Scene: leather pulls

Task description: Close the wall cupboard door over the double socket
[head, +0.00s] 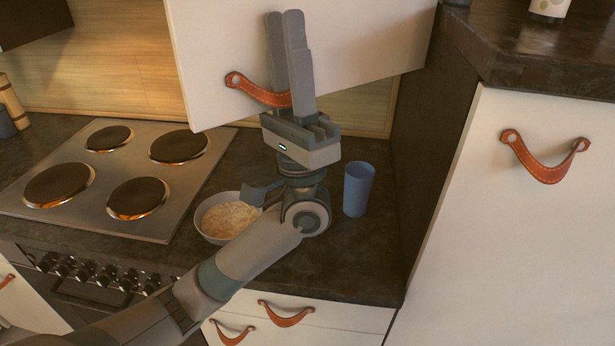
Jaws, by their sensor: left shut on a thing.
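The cream wall cupboard door (360,45) hangs at the top of the head view, its lower edge slanting up to the right. It appears swung out over the counter; its hinges and upper part are out of frame. Its orange leather pull (247,85) is near the lower edge. My left gripper (284,16) points up in front of the door, with its fingers shut on the right part of the pull, hiding that end. The double socket does not show. My right gripper is out of view.
Below stand a bowl of grainy food (202,226) and a blue cup (358,190) on the dark counter (330,270). A hob (110,180) lies at left. A tall cream unit (500,240) with a leather pull (545,170) bounds the right side.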

